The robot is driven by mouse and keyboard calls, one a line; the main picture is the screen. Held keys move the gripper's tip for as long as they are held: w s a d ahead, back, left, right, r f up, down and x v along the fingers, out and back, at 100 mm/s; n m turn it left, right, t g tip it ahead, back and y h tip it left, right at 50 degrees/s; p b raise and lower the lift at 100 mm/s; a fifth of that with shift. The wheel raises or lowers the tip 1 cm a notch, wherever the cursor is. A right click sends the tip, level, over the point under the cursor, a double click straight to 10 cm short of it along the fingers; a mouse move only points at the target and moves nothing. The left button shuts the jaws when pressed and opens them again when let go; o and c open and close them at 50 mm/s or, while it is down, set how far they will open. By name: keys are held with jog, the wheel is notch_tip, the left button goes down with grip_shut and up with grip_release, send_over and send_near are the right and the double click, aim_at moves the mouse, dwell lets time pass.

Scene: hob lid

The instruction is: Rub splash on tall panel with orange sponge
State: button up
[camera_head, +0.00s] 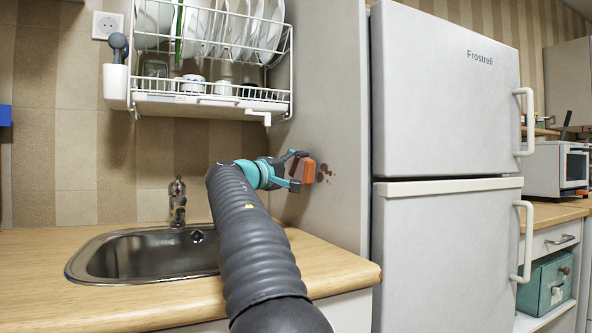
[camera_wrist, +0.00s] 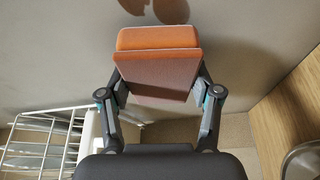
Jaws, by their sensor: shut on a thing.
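The orange sponge (camera_head: 308,171) is held between the fingertips of my gripper (camera_head: 295,170), beside the tall panel (camera_head: 330,90). In the wrist view the sponge (camera_wrist: 157,40) sits squarely between both fingers of my gripper (camera_wrist: 157,75). The brown splash (camera_head: 327,172) is several spots on the panel, just right of the sponge in the head view. In the wrist view part of the splash (camera_wrist: 172,10) shows at the top edge, just beyond the sponge. I cannot tell whether the sponge touches the panel.
A white dish rack (camera_head: 210,98) with plates hangs left of the panel. Below are a steel sink (camera_head: 150,262) and a wooden counter (camera_head: 40,300). A white fridge (camera_head: 445,100) stands right of the panel. The space between rack and counter is open.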

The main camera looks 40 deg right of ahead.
aim_at(305, 169)
jog(key=shift+s+d, duration=0.15)
jog(key=shift+d, duration=0.45)
jog(key=shift+s+a+f+b, duration=0.1)
jog(key=shift+s+a+b, duration=0.05)
jog(key=shift+s+b, duration=0.35)
jog(key=shift+s+a+b, duration=0.15)
jog(key=shift+s+b, duration=0.25)
jog(key=shift+s, duration=0.15)
jog(key=shift+s+a+b, duration=0.2)
jog(key=shift+s+b, duration=0.25)
jog(key=shift+s, duration=0.4)
jog(key=shift+s+a+b, duration=0.2)
jog(key=shift+s+b, duration=0.35)
jog(key=shift+s, duration=0.4)
jog(key=shift+s+a+b, duration=0.15)
jog(key=shift+s+b, duration=0.45)
jog(key=shift+s, duration=0.3)
jog(key=shift+s+a+b, duration=0.2)
jog(key=shift+s+b, duration=0.35)
jog(key=shift+s, duration=0.4)
jog(key=shift+s+a, duration=0.3)
jog(key=shift+s, duration=0.6)
jog(key=shift+w, duration=0.1)
